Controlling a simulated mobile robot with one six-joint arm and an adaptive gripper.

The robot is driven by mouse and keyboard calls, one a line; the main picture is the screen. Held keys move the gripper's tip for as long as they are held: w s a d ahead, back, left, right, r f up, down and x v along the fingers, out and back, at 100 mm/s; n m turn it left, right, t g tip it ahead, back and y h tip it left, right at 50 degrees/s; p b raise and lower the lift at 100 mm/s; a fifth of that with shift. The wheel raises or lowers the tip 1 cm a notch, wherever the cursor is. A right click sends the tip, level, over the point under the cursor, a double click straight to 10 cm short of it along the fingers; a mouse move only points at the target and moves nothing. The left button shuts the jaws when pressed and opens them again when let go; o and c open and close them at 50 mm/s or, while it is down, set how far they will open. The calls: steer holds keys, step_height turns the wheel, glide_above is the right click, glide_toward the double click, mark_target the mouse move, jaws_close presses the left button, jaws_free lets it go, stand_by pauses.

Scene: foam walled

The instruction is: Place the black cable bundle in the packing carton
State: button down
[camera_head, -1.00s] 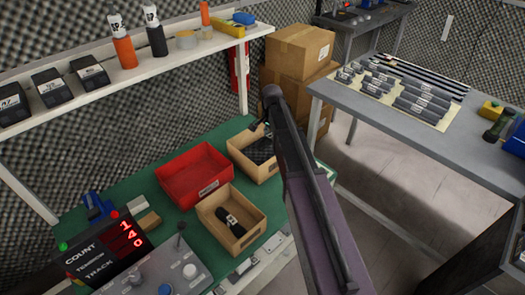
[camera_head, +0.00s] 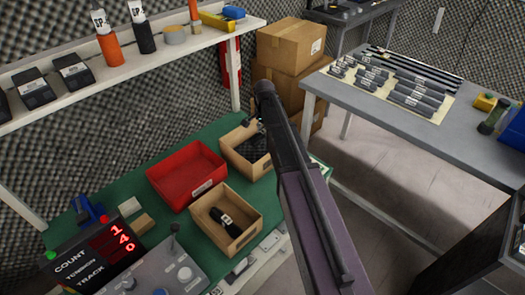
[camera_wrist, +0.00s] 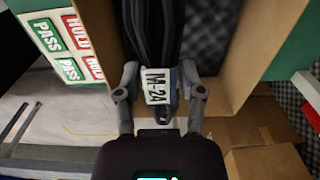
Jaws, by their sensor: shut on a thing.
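My gripper (camera_wrist: 162,84) is shut on a black cable bundle (camera_wrist: 158,35) with a white M-2A label, seen in the wrist view. The bundle reaches away from the fingers between the walls of an open carton (camera_wrist: 240,45). In the head view this appears to be the rear carton (camera_head: 238,163), with something dark inside, and my arm hides most of the gripper. I cannot tell whether the bundle touches the carton floor. A second open carton (camera_head: 244,240) in front holds a black item (camera_head: 226,221) with a white label.
A red tray (camera_head: 187,178) stands left of the cartons on the green mat (camera_head: 150,168). A control box with a red COUNT display (camera_head: 92,252) is at front left. Closed boxes (camera_head: 290,45) are stacked behind. A grey table (camera_head: 425,130) stands at right.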

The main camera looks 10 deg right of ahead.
mark_target(264, 130)
steer(key=shift+f+b, duration=2.2)
steer(key=shift+f, duration=0.35)
steer(key=shift+f, duration=0.1)
steer(key=shift+f+b, duration=1.75)
steer(key=shift+b, duration=0.15)
steer(key=shift+f+b, duration=0.6)
steer(key=shift+c, duration=1)
jaws_free()
steer(key=shift+r, duration=0.2)
step_height(264, 130, up, 13)
steer(key=p, duration=1.3)
